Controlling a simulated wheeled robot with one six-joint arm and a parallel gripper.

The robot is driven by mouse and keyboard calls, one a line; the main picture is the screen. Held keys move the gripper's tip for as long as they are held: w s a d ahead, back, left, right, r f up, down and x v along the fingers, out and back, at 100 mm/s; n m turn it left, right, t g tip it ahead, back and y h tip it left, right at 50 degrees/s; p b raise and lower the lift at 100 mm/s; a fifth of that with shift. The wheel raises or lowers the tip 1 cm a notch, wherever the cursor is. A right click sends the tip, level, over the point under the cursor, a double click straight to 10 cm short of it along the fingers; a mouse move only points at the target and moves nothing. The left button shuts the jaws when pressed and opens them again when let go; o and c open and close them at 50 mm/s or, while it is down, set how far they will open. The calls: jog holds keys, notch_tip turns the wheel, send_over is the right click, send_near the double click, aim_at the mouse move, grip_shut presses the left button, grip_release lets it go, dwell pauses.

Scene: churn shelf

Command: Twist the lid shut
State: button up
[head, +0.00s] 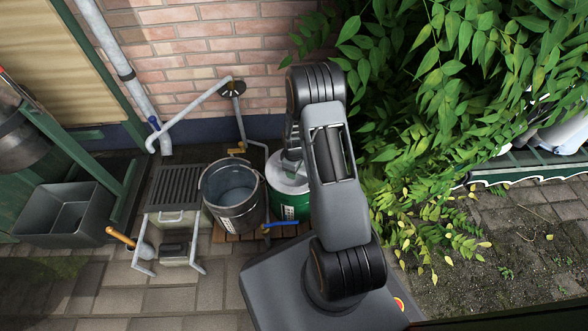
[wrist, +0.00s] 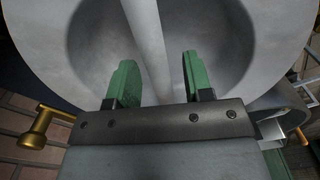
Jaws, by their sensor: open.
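The lid (head: 287,186) is pale grey and round and sits on top of a green churn (head: 293,211), partly hidden behind my arm. In the wrist view the lid (wrist: 75,50) fills the top, with a round recess and a straight raised bar (wrist: 150,45) crossing it. My gripper (wrist: 157,72) is open, with one green finger on each side of the bar. Gaps show between the fingers and the bar. In the head view my gripper (head: 291,150) points down over the lid, mostly hidden by my arm. Whether the lid's edge is seated evenly is hidden.
A dark bucket (head: 232,195) stands close to the churn's left. A tap with a blue handle (head: 281,224) is at the front, and a brass tap (head: 237,151) is behind. A slatted grate (head: 178,186) stands further left. Leafy branches (head: 440,110) crowd the right.

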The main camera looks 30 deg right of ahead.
notch_tip(320, 180, up, 14)
jog(key=p, duration=0.6)
jog(key=shift+f, duration=0.1)
jog(key=s+a+r+m+t+p, duration=0.1)
jog(key=s+a+r+p, duration=0.1)
jog(key=r+p, duration=0.65)
jog(key=s+a+r+m+p, duration=0.1)
jog(key=a+r+p, duration=0.15)
jog(key=r, duration=1.15)
jog(key=s+a+r+m+t+p, duration=0.1)
jog(key=s+r+p, duration=0.1)
jog(key=r+p, duration=0.65)
jog(key=s+a+r+m+p, duration=0.1)
jog(key=s+r+p, duration=0.3)
jog(key=r, duration=0.5)
jog(key=s+a+r+m+t+p, duration=0.1)
jog(key=s+r+p, duration=0.3)
jog(key=r, duration=0.5)
jog(key=s+a+r+m+p, duration=0.2)
jog(key=r+p, duration=0.4)
jog(key=r, duration=0.3)
jog(key=shift+s+a+m+t, duration=0.35)
jog(key=shift+s+a, duration=0.3)
jog(key=shift+s, duration=0.25)
jog(key=shift+s, duration=0.1)
